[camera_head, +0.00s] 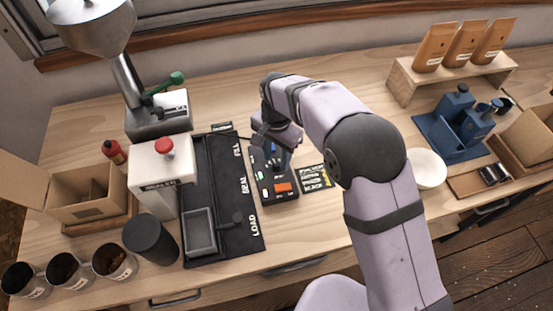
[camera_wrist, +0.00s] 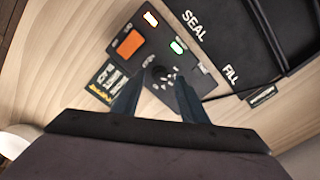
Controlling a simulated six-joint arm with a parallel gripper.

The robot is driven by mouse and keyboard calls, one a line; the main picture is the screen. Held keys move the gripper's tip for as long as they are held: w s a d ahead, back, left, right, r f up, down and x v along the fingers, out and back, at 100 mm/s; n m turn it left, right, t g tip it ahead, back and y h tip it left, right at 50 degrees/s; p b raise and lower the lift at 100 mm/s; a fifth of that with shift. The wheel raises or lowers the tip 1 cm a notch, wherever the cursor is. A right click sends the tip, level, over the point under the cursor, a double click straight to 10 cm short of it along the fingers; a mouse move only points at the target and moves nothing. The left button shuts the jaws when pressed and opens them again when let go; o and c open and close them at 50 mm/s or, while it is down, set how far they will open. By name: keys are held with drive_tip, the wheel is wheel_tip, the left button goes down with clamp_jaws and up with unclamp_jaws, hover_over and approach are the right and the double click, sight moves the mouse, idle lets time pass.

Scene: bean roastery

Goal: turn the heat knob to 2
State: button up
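The dark control box (camera_head: 277,196) stands on the bench right of the long black mat, partly hidden by my arm in the head view. In the wrist view the box (camera_wrist: 148,47) carries an orange switch (camera_wrist: 130,43), a green-lit window and an orange-edged lit window. The round black heat knob (camera_wrist: 160,73) has white marks around it; its setting is too small to read. My gripper (camera_wrist: 157,80) is open, pointing down over the box, with its two fingers apart on either side of the knob. I cannot tell whether they touch it. The gripper shows above the box in the head view (camera_head: 272,146).
A black mat (camera_head: 240,222) marked LOAD, SEAL and FILL lies left of the box, beside a white machine with a red knob (camera_head: 164,147). A black-and-yellow card (camera_head: 315,179) lies right of the box. A white bowl (camera_head: 428,168) stands farther right.

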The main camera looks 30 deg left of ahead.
sight(280, 164)
drive_tip(key=shift+r+b, duration=0.75)
drive_tip(key=shift+r, duration=2.25)
drive_tip(key=shift+w+d, duration=0.2)
drive_tip(key=shift+d, duration=0.2)
drive_tip(key=w+d, duration=0.3)
drive_tip(key=d, duration=1.9)
drive_tip(key=s+d+f, duration=0.1)
drive_tip(key=s+d, duration=0.5)
drive_tip(key=d, duration=0.2)
drive_tip(key=s+d+f+n, duration=0.1)
drive_tip(key=s+d, duration=0.6)
drive_tip(key=d, duration=0.2)
drive_tip(key=shift+s+d+f, duration=0.15)
drive_tip(key=shift+d+f, duration=0.15)
drive_tip(key=shift+f, duration=0.1)
